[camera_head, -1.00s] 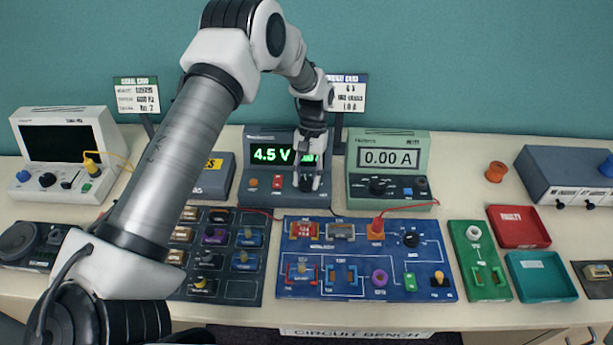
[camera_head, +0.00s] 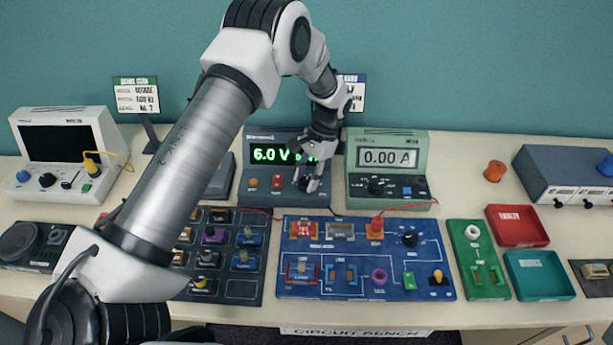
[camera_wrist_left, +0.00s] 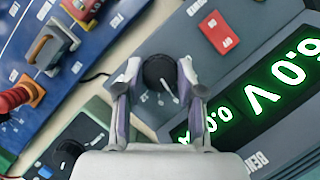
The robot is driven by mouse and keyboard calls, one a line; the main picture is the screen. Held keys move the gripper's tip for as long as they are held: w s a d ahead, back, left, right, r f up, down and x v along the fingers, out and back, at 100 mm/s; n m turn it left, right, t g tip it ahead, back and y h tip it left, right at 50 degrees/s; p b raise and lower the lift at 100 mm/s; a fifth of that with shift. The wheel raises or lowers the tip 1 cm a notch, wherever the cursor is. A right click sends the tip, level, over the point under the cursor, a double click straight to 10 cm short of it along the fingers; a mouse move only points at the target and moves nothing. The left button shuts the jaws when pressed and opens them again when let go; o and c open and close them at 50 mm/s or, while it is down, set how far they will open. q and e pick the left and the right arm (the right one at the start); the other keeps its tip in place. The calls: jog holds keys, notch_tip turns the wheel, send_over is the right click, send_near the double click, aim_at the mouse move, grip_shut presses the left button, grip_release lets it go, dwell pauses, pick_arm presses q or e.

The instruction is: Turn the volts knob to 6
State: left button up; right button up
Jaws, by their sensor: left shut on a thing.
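The power supply (camera_head: 244,187) stands at the back middle of the bench. Its green display (camera_head: 270,154) reads 6.0 V; the left wrist view also shows the digits (camera_wrist_left: 275,90), turned nearly upside down. The volts knob (camera_wrist_left: 159,72) is a round black knob with a pale pointer line. My left gripper (camera_head: 307,184) comes down from above at the supply's front panel. In the left wrist view its two fingers (camera_wrist_left: 160,84) are shut on the knob, one on each side. In the head view the gripper mostly hides the knob. My right gripper is not in view.
A red switch (camera_head: 277,181) sits left of the knob. The green ammeter (camera_head: 390,178) reading 0.00 A stands close on the right. The blue circuit board (camera_head: 330,258) lies in front, with a red wire running to the ammeter. Red and teal trays lie at right.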

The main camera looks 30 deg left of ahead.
pick_arm(q)
jog(key=shift+f, duration=0.1)
jog(key=o, duration=1.1)
jog(key=shift+o, duration=0.2)
jog(key=shift+w, duration=0.15)
jog(key=v, duration=1.2)
jog(key=shift+w, duration=0.15)
jog(key=shift+d+f, duration=0.1)
jog(key=shift+f, duration=0.05)
